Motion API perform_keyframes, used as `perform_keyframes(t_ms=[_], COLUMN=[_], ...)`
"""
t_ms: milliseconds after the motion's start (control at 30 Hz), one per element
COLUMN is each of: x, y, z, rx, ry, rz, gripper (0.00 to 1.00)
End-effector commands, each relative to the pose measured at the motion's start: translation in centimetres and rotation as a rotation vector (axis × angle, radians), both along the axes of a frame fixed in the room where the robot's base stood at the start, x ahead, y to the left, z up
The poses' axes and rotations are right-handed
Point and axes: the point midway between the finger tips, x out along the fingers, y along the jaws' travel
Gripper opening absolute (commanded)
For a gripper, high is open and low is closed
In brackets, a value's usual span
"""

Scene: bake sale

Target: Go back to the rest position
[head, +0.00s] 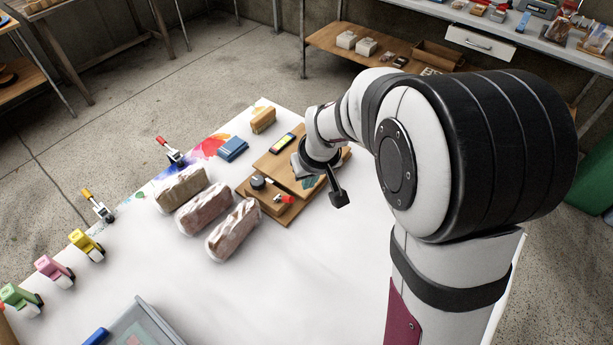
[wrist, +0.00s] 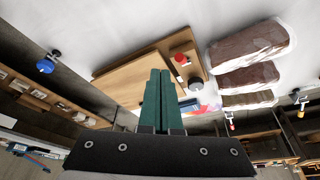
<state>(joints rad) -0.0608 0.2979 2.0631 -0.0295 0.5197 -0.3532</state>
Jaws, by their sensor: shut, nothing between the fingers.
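My gripper (head: 338,196) is above the table (head: 300,275), just to the right of a wooden board (head: 243,190) in the head view. In the wrist view its two dark green fingers (wrist: 163,103) lie side by side, shut and empty. The board (wrist: 125,83) shows behind the fingers there. My arm rises from the right of the head view and hides part of the board and table.
Three wrapped loaves (head: 207,207) lie left of the board. A blue block (head: 232,149) and a tan block (head: 263,120) sit behind. Small colored clamps (head: 87,245) line the left edge. A grey tray (head: 150,325) stands in front. The middle front of the table is clear.

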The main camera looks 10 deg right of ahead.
Motion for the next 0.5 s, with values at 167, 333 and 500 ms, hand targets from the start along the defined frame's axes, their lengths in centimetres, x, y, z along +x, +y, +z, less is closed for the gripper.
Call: perform_keyframes(t_ms=[167,333,500], x=[-0.1,-7.8,-21.0], y=[0.0,-0.6,-0.6], z=[0.1,4.1,7.0], rx=[0.000,0.068,0.155], ry=[0.001,0.108,0.302], rz=[-0.002,-0.175,-0.476], gripper=[0.00,0.00,0.00])
